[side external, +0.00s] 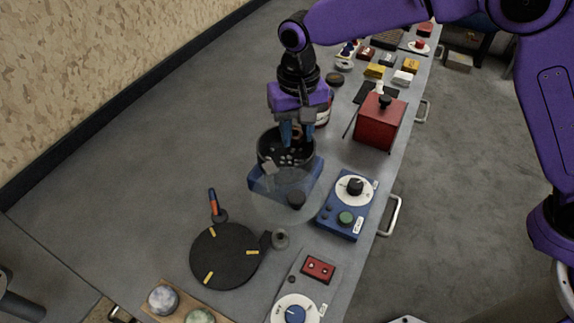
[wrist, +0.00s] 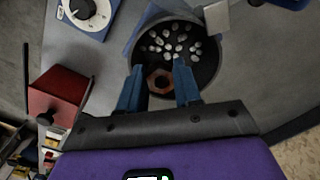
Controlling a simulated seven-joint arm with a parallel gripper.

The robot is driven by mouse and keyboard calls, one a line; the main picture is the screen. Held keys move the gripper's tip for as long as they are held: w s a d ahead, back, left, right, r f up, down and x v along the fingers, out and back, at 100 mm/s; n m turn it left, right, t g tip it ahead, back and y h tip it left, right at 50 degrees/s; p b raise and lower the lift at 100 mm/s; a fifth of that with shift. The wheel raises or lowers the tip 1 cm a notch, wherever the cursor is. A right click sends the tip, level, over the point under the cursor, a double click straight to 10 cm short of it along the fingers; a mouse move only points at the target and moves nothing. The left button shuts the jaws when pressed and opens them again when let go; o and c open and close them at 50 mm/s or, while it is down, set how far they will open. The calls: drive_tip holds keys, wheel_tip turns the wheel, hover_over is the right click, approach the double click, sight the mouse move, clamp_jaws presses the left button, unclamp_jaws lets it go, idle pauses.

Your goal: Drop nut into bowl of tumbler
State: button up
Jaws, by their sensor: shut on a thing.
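The tumbler has a black round bowl (side external: 262,152) on a blue base (side external: 262,186). Several small pale stones lie in the bowl, which also shows in the wrist view (wrist: 208,72). My gripper (side external: 297,134) points down over the bowl with its blue fingers. It is shut on a reddish-brown hexagonal nut (wrist: 160,79), which sits between the fingertips in the wrist view. There the nut overlaps the near part of the bowl, beside the stones. Its exact height above the bowl floor is hard to tell.
A clear round cover (side external: 270,212) is at the tumbler's front. A red box (side external: 378,125) stands to the right, with a blue dial unit (side external: 335,217) in front of it. A black disc (side external: 220,262) lies at front left. The bench's left side is clear.

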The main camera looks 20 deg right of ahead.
drive_tip(key=shift+f, duration=0.4)
drive_tip(key=o, duration=1.1)
drive_tip(key=shift+o, duration=0.2)
wheel_tip(320, 180, up, 18)
drive_tip(key=shift+f, duration=0.25)
drive_tip(key=s+d+f+n, duration=0.4)
drive_tip(key=s+d, duration=0.5)
drive_tip(key=d, duration=0.1)
drive_tip(key=s+d+f+n, duration=0.3)
drive_tip(key=s+d+n, duration=0.1)
drive_tip(key=s+d, duration=0.5)
drive_tip(key=s+d+f+n, duration=0.4)
drive_tip(key=s+d, duration=0.6)
drive_tip(key=d, duration=0.2)
drive_tip(key=shift+d+f+n, duration=0.3)
drive_tip(key=shift+d, duration=0.1)
